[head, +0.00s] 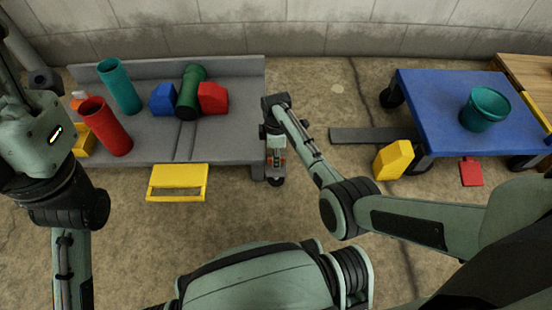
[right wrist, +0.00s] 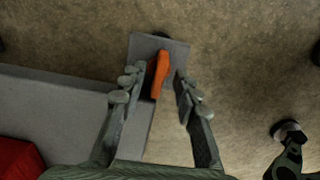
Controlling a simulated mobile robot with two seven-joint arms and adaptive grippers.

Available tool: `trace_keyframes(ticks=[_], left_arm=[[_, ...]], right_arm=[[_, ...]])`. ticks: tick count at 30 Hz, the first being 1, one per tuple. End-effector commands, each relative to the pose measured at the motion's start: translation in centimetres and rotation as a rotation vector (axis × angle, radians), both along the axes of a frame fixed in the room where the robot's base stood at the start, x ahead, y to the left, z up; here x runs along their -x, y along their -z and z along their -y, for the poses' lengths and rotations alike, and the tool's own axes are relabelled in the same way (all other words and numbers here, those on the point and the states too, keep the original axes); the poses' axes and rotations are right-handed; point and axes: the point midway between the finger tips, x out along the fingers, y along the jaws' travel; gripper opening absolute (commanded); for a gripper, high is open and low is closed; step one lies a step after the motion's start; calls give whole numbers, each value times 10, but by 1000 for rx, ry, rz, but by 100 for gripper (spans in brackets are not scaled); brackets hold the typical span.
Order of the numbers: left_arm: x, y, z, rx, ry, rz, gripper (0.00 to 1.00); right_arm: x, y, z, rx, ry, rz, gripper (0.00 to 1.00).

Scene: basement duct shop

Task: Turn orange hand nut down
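The orange hand nut (right wrist: 160,72) shows in the right wrist view as a narrow upright bar over a grey plate (right wrist: 177,50) at the bench's end. My right gripper (right wrist: 158,84) is open, with one finger on each side of the nut. The left finger is very close to it; I cannot tell whether it touches. A gap shows on the right. In the head view my right gripper (head: 275,158) points down at the right end of the grey bench (head: 225,130) and mostly hides the nut. My left gripper is not in view.
The bench holds a teal cylinder (head: 119,87), a red cylinder (head: 105,126), a green cylinder (head: 188,92), and blue and red blocks. A yellow tray (head: 177,183) is at its front. A blue cart (head: 440,105) with a teal bucket (head: 484,110) stands right; a yellow block (head: 394,160) lies between.

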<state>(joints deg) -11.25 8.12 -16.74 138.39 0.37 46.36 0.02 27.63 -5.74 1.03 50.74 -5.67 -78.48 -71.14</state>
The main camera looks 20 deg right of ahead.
Motion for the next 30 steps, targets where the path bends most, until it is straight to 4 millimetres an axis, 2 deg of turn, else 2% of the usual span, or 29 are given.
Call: trace_keyframes(ticks=[8,15,30], left_arm=[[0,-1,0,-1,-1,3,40],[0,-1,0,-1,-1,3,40],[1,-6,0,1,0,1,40]], right_arm=[[0,1,0,0,0,0,30],[0,1,0,0,0,0,0],[1,-1,0,0,55,-2,0]])
